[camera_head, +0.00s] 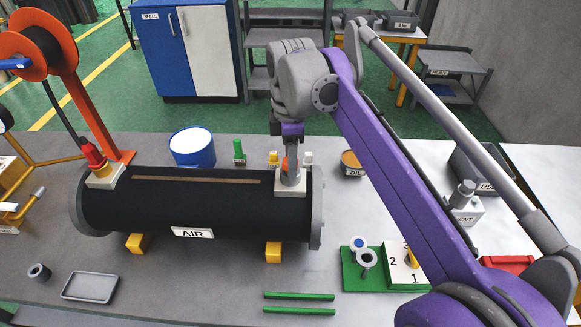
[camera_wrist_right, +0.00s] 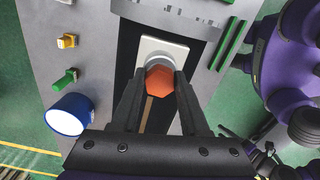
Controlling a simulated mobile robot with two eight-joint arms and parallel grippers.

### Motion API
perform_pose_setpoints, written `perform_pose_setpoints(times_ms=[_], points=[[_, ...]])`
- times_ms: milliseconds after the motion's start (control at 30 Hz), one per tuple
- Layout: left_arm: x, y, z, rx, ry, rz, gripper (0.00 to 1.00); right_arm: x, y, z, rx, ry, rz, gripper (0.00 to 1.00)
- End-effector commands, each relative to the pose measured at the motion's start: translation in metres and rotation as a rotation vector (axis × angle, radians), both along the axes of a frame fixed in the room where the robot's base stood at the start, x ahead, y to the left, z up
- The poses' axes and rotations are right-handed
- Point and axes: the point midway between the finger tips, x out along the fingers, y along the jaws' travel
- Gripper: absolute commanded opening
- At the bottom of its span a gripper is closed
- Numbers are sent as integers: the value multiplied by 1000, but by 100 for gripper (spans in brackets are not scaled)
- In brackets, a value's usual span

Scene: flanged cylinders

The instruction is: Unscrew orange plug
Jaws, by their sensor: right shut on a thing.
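The orange plug (camera_wrist_right: 160,86) has a hexagonal head and sits in a round grey boss on a pale square pad (camera_wrist_right: 172,46) on top of the black AIR cylinder (camera_head: 222,211). In the head view only a bit of the orange plug (camera_head: 285,164) shows, between the fingers. My right gripper (camera_wrist_right: 159,83) points down over the pad and is shut on the plug, one finger on each side of the head. In the head view my right gripper (camera_head: 287,158) stands at the cylinder's right end. My left gripper is not in view.
A red plug (camera_head: 94,158) with a hose stands on the cylinder's left pad. A blue-rimmed drum (camera_head: 193,148) and small green and yellow parts stand behind. A green block with rings (camera_head: 362,266), a grey tray (camera_head: 90,288) and green rods (camera_head: 299,303) lie in front.

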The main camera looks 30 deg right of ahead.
Motion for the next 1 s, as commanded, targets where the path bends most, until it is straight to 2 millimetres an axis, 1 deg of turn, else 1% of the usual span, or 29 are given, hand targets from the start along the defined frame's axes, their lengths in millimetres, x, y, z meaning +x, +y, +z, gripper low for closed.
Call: perform_pose_setpoints(times_ms=[67,100,167,200,233,500,633,1000], points=[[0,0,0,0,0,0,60,0,0,0,0,-1,105,0],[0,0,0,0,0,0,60,0,0,0,0,-1,130,48],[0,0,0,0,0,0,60,0,0,0,0,-1,124,59],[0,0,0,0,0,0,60,0,0,0,0,0,124,66],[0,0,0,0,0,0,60,0,0,0,0,0,124,70],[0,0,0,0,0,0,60,0,0,0,0,0,122,70],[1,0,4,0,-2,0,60,0,0,4,0,-1,122,70],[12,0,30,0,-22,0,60,1,0,35,0,-3,122,70]])
